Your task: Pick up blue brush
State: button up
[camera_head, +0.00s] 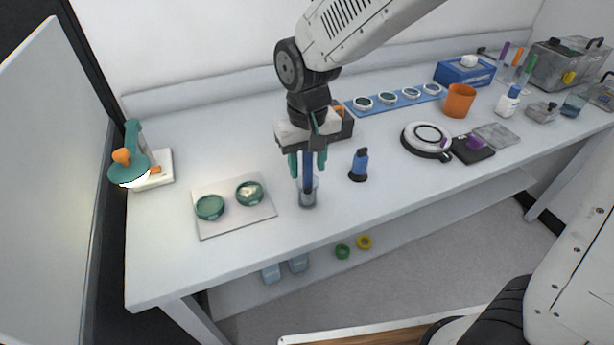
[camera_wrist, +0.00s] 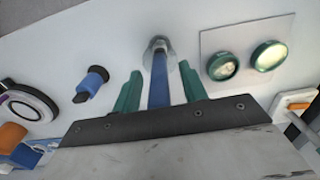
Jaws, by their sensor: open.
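The blue brush (camera_head: 308,172) stands upright in a clear glass holder (camera_head: 308,196) near the front edge of the bench. In the wrist view the blue brush (camera_wrist: 159,80) rises between the fingers, with the glass rim (camera_wrist: 158,45) around its far end. My gripper (camera_head: 308,168) is above the holder with its green fingers on either side of the brush handle. In the wrist view my gripper (camera_wrist: 158,85) is open, with a gap between each finger and the brush. The brush's upper end is partly hidden by my gripper.
A small blue bottle with a black base (camera_head: 359,166) stands just right of the holder. A white mat (camera_head: 232,223) with two green-rimmed dishes lies to the left. A green lamp (camera_head: 130,165) is at far left, an orange cup (camera_head: 459,101) further right.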

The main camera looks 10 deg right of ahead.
grip_shut()
jog(key=shift+r, duration=0.15)
